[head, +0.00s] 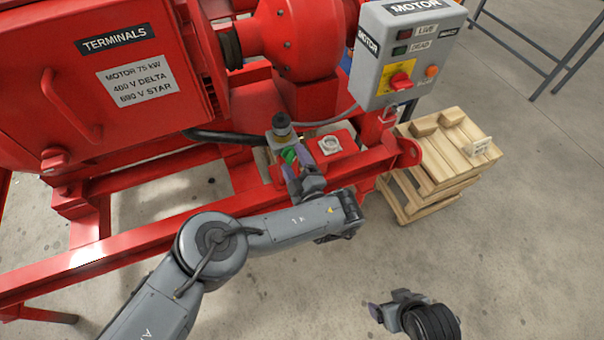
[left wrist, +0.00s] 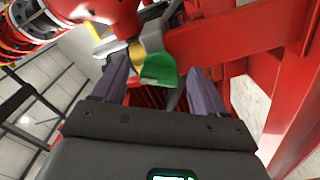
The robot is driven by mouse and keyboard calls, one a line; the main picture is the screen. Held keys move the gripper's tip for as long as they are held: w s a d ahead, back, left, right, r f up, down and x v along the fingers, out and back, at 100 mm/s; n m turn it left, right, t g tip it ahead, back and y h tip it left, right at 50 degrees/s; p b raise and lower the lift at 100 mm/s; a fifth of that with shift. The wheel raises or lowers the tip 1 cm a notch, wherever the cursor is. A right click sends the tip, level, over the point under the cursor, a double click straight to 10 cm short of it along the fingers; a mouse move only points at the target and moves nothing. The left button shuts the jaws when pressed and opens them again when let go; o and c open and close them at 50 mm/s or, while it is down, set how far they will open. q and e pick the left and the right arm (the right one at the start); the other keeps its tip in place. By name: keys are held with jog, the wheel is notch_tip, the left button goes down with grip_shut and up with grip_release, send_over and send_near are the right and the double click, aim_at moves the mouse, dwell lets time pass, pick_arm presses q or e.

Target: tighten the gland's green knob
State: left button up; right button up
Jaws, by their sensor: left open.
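The green knob (head: 289,155) sits at the gland beside the red skid frame, partly hidden by my left gripper in the head view. In the left wrist view the green knob (left wrist: 159,70) lies between the two finger tips, with a yellow-and-metal fitting (left wrist: 137,52) behind it. My left gripper (head: 304,165) is open around the knob, with a gap visible to the right finger; contact on the left side is unclear. My right gripper (head: 390,304) is low in the head view, away from the knob, and its finger gap is unclear.
A grey motor control box (head: 405,55) with a red switch stands above and right of the knob. A red terminal box (head: 110,70) is at left. The red frame rail (head: 140,244) runs below it. A wooden pallet stack (head: 450,155) stands at right.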

pick_arm(q)
jog(key=shift+s+d+r+p, duration=0.1)
jog(key=shift+s+r+p, duration=0.1)
jog(key=shift+p, duration=0.1)
jog(key=p+v, duration=0.9)
jog(key=v, duration=0.1)
jog(key=shift+f, duration=0.2)
